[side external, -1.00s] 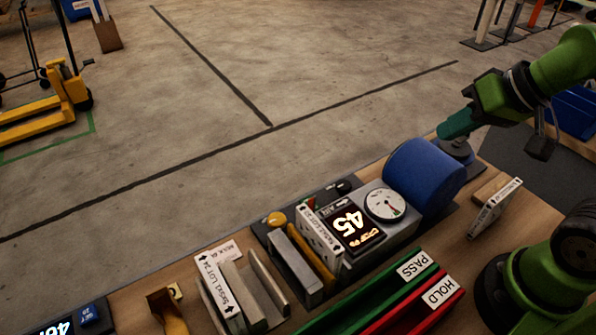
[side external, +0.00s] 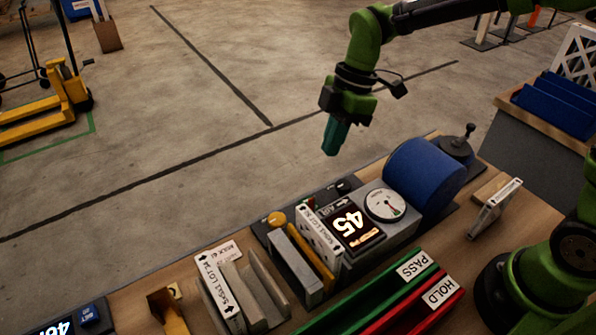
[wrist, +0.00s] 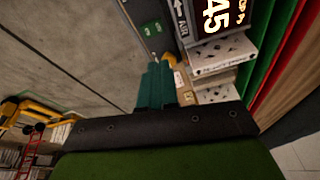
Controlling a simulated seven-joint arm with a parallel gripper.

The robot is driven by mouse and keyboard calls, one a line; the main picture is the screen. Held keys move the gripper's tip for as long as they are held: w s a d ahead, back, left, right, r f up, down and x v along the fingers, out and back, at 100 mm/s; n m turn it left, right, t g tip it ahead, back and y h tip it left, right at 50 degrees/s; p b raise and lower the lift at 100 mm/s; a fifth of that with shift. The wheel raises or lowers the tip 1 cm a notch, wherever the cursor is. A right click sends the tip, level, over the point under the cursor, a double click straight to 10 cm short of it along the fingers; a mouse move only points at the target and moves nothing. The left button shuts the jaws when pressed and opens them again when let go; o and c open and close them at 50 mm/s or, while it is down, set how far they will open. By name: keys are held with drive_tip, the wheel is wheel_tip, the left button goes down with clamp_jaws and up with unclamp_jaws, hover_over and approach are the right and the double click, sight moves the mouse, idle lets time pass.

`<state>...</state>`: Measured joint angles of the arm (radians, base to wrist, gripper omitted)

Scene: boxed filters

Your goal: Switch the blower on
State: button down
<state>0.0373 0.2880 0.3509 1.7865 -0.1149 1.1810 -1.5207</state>
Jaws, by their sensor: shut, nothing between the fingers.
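A blue drum-shaped unit (side external: 425,175), which looks like the blower, lies on the bench beside a grey console (side external: 395,222). The console has a round dial (side external: 385,205) and a lit display reading 45 (side external: 349,224); the display also shows in the wrist view (wrist: 218,14). A dark knob (side external: 344,187) sits behind the display, and a yellow-orange knob (side external: 276,219) is to its left. I cannot tell which control is the blower's switch. My gripper (side external: 330,150) is shut and empty, pointing down above the bench's back edge; its teal fingers show in the wrist view (wrist: 157,86).
A grey base with an upright lever (side external: 458,146) stands behind the drum. A white-framed filter (side external: 326,240) stands left of the display. Green PASS (side external: 385,287) and red HOLD (side external: 425,302) trays lie in front. Open floor lies behind the bench.

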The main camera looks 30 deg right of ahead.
drive_tip(key=shift+r+n, duration=0.25)
drive_tip(key=shift+n, duration=0.75)
hover_over(317, 206)
wheel_tip(317, 206, down, 12)
drive_tip(key=shift+f, duration=0.85)
drive_tip(key=shift+s+f, duration=0.1)
drive_tip(key=shift+f, duration=0.05)
